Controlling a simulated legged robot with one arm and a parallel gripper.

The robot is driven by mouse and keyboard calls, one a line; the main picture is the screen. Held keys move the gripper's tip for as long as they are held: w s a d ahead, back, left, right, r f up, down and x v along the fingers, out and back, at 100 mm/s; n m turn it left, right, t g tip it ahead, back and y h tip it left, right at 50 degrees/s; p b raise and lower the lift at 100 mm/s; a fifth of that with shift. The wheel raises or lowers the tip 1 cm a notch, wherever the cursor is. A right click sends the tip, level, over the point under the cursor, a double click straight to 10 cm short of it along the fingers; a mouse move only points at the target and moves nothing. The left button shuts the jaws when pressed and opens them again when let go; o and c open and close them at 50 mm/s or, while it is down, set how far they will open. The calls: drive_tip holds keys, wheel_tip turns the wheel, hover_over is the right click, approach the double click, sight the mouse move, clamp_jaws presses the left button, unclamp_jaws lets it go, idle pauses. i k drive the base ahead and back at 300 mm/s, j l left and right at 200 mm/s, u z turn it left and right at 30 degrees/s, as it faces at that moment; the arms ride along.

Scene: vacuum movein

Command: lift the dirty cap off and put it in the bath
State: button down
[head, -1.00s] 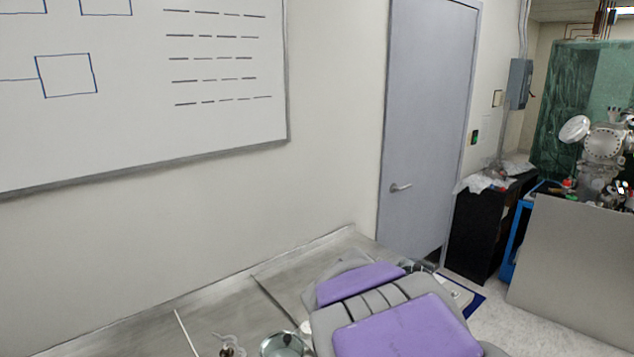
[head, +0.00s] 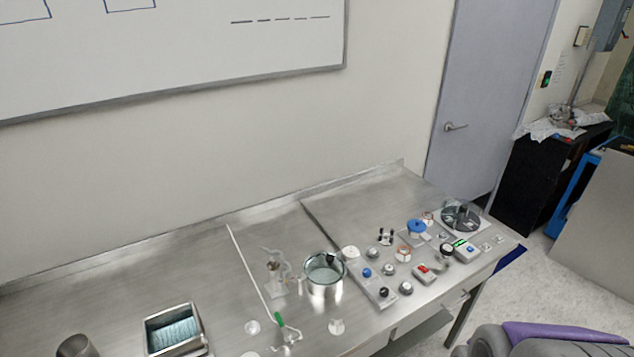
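I cannot tell for sure which small piece is the dirty cap. A glass apparatus (head: 274,268) with thin arms stands on the steel bench, and a round steel pot (head: 324,280) with a pale content stands just right of it. A rectangular steel basin (head: 172,330) with teal liquid sits at the lower left. Either vessel could be the bath. Part of my grey and purple arm shows at the lower right, clear of these things. My gripper is not in view.
Several knobs, caps and small devices crowd the bench's right part, with a round clear-walled dish (head: 461,217) at the far end. A rod (head: 250,270) with a green part (head: 279,320) lies near the glassware. The bench's back left is bare. A grey door (head: 490,90) stands behind.

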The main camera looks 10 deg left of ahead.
sight(272, 264)
drive_tip(key=j+u, duration=0.1)
drive_tip(key=u, duration=0.3)
drive_tip(key=i+u, duration=0.1)
drive_tip(key=u, duration=0.35)
drive_tip(key=j+u, duration=0.15)
drive_tip(key=u, duration=0.25)
drive_tip(key=i+u, duration=0.1)
drive_tip(key=u, duration=0.3)
drive_tip(key=i+j+u, duration=0.1)
drive_tip(key=i, duration=0.3)
